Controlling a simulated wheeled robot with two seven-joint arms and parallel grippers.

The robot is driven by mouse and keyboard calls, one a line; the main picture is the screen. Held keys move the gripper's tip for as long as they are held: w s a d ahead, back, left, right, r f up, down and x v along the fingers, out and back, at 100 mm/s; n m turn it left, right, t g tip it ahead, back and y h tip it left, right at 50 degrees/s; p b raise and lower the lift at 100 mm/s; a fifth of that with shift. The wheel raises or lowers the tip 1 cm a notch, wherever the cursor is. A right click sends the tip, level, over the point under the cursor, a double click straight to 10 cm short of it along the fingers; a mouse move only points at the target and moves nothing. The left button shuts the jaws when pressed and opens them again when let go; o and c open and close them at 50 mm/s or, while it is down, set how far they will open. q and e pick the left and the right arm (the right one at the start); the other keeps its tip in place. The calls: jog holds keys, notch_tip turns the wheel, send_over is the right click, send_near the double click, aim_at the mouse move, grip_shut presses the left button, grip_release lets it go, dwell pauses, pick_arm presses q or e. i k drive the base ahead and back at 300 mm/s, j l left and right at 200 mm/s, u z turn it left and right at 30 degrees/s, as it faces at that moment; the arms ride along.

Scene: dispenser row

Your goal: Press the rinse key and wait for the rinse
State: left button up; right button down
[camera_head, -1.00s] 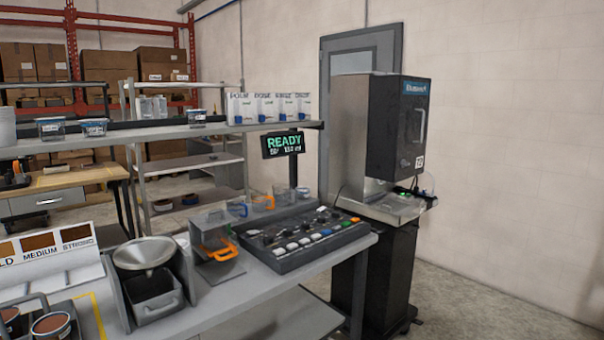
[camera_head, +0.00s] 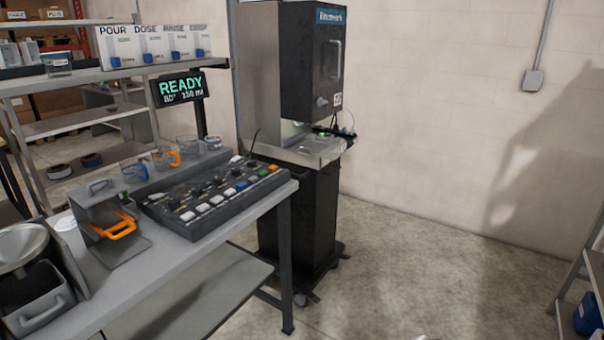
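The control panel (camera_head: 215,197) is a dark sloped box on the grey bench. It carries a front row of keys in white, blue, green and orange, with black knobs behind. Which key is the rinse key I cannot read from here. A small display (camera_head: 181,88) on a post behind the panel shows READY in green, with a smaller line that seems to read 80° 150 ml. A grey holder with an orange-handled cup (camera_head: 115,226) stands to the left of the panel. Neither of my grippers is in view.
A tall black and steel machine (camera_head: 311,60) stands on a wheeled black cabinet (camera_head: 298,225) right of the bench (camera_head: 160,265). Several cups stand behind the panel. A shelf with a blue container (camera_head: 588,315) is at the far right. The floor (camera_head: 430,270) between is clear.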

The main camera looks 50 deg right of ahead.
aim_at(240, 185)
jog(key=i+l+z, duration=0.3)
jog(key=i+l, duration=0.35)
jog(key=l, duration=0.2)
jog(key=i+l+z, duration=0.3)
jog(key=i+l, duration=0.35)
jog(key=i, duration=0.1)
